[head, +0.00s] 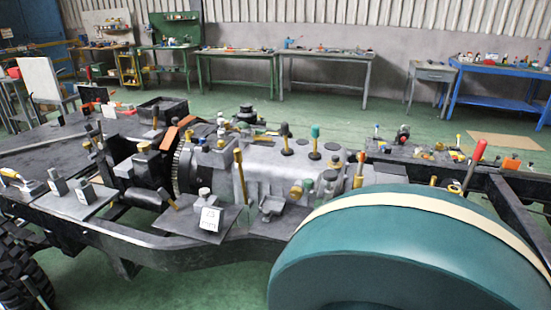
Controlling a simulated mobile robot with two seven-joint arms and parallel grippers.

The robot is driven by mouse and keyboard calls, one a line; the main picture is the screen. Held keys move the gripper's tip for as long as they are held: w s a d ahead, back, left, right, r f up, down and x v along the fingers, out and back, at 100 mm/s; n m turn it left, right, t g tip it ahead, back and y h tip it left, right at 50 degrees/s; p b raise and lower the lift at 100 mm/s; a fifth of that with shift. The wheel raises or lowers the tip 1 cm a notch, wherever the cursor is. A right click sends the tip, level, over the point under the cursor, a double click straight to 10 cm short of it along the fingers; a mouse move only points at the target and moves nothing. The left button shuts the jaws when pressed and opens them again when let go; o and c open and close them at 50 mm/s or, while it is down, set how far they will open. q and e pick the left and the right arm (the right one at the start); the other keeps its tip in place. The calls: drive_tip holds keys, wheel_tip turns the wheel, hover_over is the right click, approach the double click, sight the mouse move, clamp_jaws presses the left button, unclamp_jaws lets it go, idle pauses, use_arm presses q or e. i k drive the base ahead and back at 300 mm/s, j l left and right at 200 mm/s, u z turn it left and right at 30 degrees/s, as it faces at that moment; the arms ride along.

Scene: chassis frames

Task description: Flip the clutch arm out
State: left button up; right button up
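A grey gearbox casing (275,165) lies along the middle of the dark chassis frame, with a toothed flywheel ring (184,165) at its left end. Several levers stand on or beside the casing. One is a yellow upright lever (241,175) on its near side. A short dark and yellow lever (168,199) slants below the flywheel. I cannot tell for sure which part is the clutch arm. Neither of my grippers shows in the head view.
A large teal wheel (400,255) with a cream band blocks the near right. A dark frame rail (190,250) runs along the near side.

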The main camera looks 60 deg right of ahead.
sight(238, 154)
drive_tip(key=z, duration=1.6)
drive_tip(key=i+j+z, duration=0.1)
drive_tip(key=i+j, duration=0.05)
